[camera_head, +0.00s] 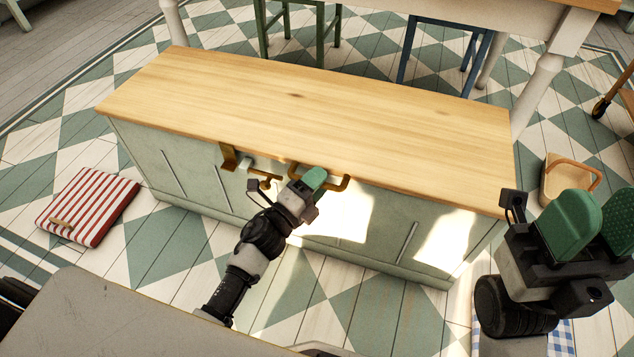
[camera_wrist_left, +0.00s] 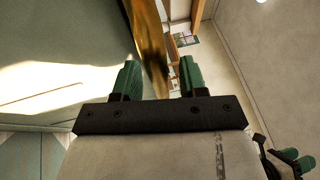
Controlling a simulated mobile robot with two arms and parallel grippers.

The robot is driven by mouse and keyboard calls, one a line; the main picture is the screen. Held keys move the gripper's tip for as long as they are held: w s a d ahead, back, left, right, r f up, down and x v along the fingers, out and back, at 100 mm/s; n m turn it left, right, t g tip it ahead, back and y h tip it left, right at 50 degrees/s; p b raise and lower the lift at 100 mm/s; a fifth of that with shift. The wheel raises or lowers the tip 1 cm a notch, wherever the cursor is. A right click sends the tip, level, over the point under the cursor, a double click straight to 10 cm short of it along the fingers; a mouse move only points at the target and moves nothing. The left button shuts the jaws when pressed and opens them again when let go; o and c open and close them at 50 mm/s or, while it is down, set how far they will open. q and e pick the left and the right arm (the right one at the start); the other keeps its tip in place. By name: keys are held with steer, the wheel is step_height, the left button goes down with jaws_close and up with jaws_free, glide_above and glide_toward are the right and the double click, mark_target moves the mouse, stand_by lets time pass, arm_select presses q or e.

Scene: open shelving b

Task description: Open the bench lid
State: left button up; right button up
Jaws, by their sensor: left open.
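The bench (camera_head: 180,175) has a pale green body and a light wooden lid (camera_head: 300,95), which lies flat and shut. A brass handle (camera_head: 345,184) sticks out at the lid's front edge. My left gripper (camera_head: 314,182) is at this handle, with its green fingers open. In the left wrist view the brass handle (camera_wrist_left: 148,45) runs between or just beyond the open fingers (camera_wrist_left: 158,82); contact cannot be told. My right gripper (camera_head: 600,228) is open and empty, to the right of the bench.
Brass fittings (camera_head: 228,156) sit left of the handle on the bench front. A red-striped cushion (camera_head: 88,206) lies on the floor at left. A wooden basket (camera_head: 568,176) stands at right. A table leg (camera_head: 538,90) and stools (camera_head: 445,50) are behind the bench. The lid top is bare.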

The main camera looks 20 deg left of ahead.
arm_select(q)
jaws_close()
steer(key=shift+r, duration=0.15)
stand_by(0.4)
